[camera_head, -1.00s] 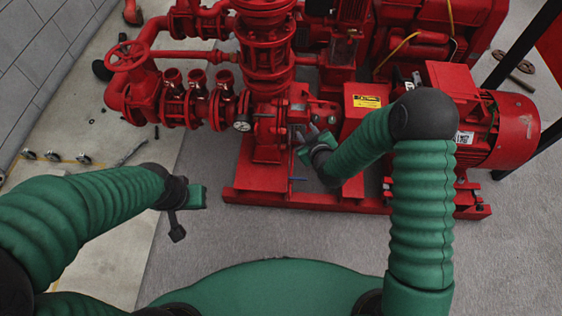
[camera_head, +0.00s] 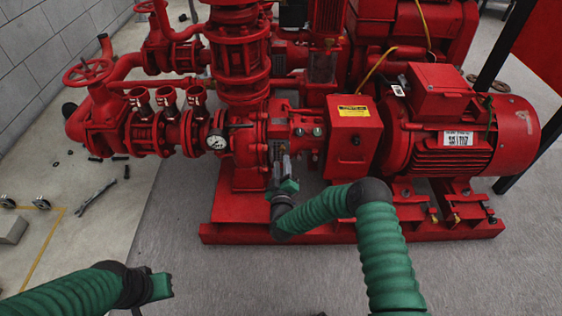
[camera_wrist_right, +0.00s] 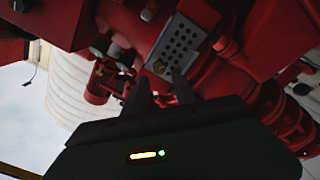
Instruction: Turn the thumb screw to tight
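The red pump (camera_head: 246,150) stands on a red base frame. My right gripper (camera_head: 283,163) is in front of the pump casing, beside the grey perforated plate (camera_wrist_right: 178,48). In the right wrist view, the two dark fingers of that gripper (camera_wrist_right: 160,88) are apart, with a gap between them. A small brass-coloured fitting (camera_wrist_right: 158,67) shows just beyond the gap, at the plate's lower edge. I cannot tell whether it is the thumb screw, or whether a finger touches it. My left gripper (camera_head: 157,287) is low at the left, away from the pump; its fingers are unclear.
A pressure gauge (camera_head: 216,142) is left of the right gripper. A red box with a yellow label (camera_head: 353,111) and the motor (camera_head: 470,135) are to the right. Red valves and pipes (camera_head: 150,125) stand at the left. The grey floor (camera_head: 220,275) in front is clear.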

